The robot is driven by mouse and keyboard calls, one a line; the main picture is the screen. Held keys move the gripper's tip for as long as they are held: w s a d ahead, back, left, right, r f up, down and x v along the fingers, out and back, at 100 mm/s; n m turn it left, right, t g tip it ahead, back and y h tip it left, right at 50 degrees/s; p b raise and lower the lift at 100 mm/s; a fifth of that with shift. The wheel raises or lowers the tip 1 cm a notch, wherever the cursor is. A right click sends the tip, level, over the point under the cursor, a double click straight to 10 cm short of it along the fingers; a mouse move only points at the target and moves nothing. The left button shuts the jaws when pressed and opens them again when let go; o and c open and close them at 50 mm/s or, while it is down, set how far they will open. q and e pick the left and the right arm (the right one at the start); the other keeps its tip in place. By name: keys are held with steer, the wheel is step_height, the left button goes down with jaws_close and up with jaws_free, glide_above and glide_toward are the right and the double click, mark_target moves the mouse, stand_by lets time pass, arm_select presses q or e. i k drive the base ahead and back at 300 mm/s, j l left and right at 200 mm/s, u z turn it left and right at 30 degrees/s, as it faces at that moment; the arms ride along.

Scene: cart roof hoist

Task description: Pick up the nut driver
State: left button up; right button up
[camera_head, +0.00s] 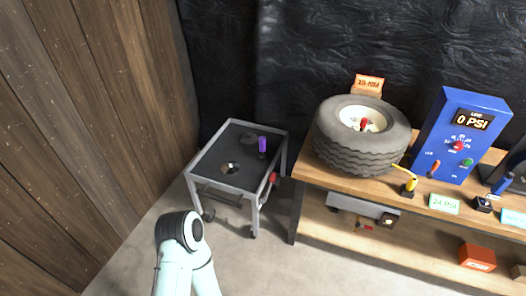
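A purple-handled tool (262,144) stands upright on the dark top of the grey cart (204,151), near its right edge. Its lower end is too small to make out, so I cannot tell for sure that it is the nut driver. A blue-handled tool (502,184) stands tilted in a small dark holder on the bench at the right. Neither of my grippers shows; only a pale arm link of mine with a black round joint rises from the bottom edge, in front of the cart and apart from it.
The wooden bench (313,178) carries a tire (358,157), a blue PSI box (455,150), a yellow-handled tool (409,187) and a green sign (443,204). An orange box (477,257) sits on the lower shelf. A wooden wall (90,110) bounds the left. Floor is clear before the cart.

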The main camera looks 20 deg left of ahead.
mark_target(262, 139)
steer(key=i+l, duration=0.1)
steer(key=i, duration=1.45)
steer(key=k+j+u, duration=0.25)
steer(key=k+j, duration=0.3)
steer(key=j, duration=0.1)
